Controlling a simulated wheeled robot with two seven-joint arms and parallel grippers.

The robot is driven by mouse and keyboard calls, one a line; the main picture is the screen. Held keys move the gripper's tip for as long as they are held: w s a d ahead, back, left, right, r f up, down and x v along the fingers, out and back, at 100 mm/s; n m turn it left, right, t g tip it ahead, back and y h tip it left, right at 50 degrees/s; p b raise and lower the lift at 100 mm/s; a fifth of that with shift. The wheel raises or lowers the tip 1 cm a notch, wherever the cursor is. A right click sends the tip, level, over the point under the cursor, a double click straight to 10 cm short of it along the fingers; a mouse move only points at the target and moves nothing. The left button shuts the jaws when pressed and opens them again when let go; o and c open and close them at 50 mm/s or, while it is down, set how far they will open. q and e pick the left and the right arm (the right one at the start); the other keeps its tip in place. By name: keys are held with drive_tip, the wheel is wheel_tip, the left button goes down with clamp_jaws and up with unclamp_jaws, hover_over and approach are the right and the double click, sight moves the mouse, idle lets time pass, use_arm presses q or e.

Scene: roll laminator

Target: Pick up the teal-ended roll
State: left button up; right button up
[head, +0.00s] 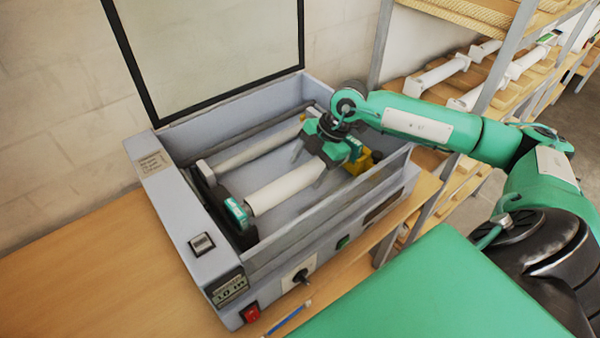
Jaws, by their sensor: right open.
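The white roll (285,190) with a teal piece (238,213) at its left end lies inside the open grey laminator (170,190), nearer its front wall. My right gripper (312,166) is open and points down at the roll's right end. Its fingers look close to the roll, but I cannot tell whether they touch it. The gripper and its wrist hide the roll's right end. My left gripper is not in view.
A second white roll (250,150) lies behind, parallel to the first. A yellow part (362,162) sits at the right inside wall. The lid (210,50) stands raised. Shelves with more white rolls (436,76) stand at right. The wooden table (90,275) is clear at left.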

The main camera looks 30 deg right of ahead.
drive_tip(key=shift+p+x, duration=0.4)
drive_tip(key=shift+x, duration=1)
drive_tip(key=shift+w+r, duration=0.1)
drive_tip(key=c, duration=1.4)
drive_tip(key=shift+c, duration=0.2)
